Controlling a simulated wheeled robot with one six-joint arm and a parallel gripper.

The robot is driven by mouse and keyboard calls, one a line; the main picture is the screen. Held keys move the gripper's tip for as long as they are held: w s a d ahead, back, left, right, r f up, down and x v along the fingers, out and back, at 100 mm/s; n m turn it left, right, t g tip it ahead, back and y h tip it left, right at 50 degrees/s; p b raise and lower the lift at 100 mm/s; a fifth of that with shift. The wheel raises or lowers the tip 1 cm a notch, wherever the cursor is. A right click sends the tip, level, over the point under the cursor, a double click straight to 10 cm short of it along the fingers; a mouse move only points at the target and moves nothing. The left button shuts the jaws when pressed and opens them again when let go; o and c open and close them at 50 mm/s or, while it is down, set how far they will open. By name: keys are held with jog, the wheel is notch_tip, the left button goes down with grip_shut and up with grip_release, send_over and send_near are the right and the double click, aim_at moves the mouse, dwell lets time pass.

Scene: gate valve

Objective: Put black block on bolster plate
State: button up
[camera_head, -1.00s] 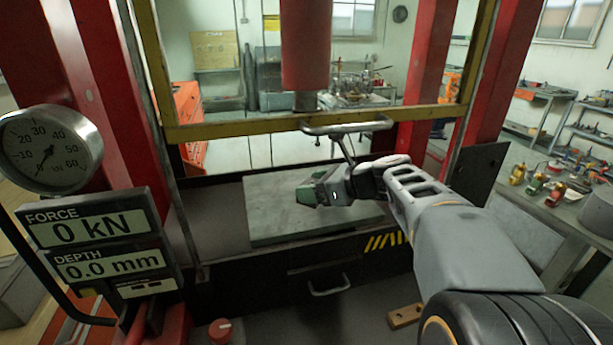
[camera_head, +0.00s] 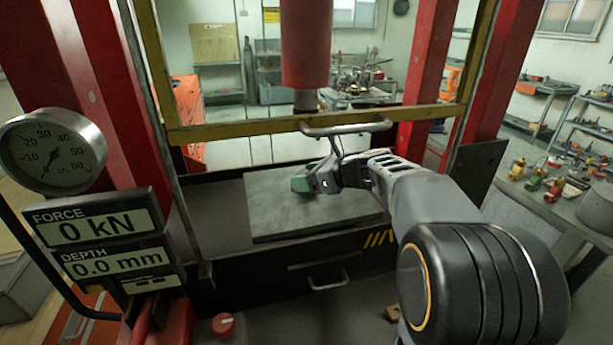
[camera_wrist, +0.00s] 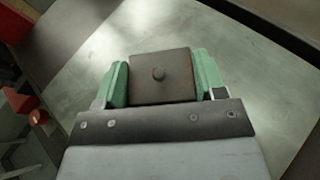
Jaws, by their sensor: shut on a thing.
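My gripper (camera_head: 303,182) is over the bolster plate (camera_head: 275,222), the flat grey-green slab on the press bed. In the wrist view my gripper's green fingertips (camera_wrist: 160,82) press on both sides of a dark brown-black block (camera_wrist: 161,68) with a small round knob on its face. The bolster plate fills most of the wrist view behind the block (camera_wrist: 75,75). In the head view the block is hidden by my gripper. I cannot tell whether the block touches the plate.
The red press ram (camera_head: 306,50) hangs above the plate. A yellow guard frame with a grey handle (camera_head: 345,127) crosses in front of it, close above my arm. Red posts (camera_head: 425,80) stand at the sides. The plate's left and front areas are clear.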

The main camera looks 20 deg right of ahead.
jog(key=shift+f, duration=0.15)
jog(key=o, duration=1.5)
jog(key=shift+r, duration=0.2)
jog(key=b+v, duration=0.1)
jog(key=v, duration=1.1)
jog(key=shift+s+f, duration=0.1)
jog(key=shift+f, duration=0.05)
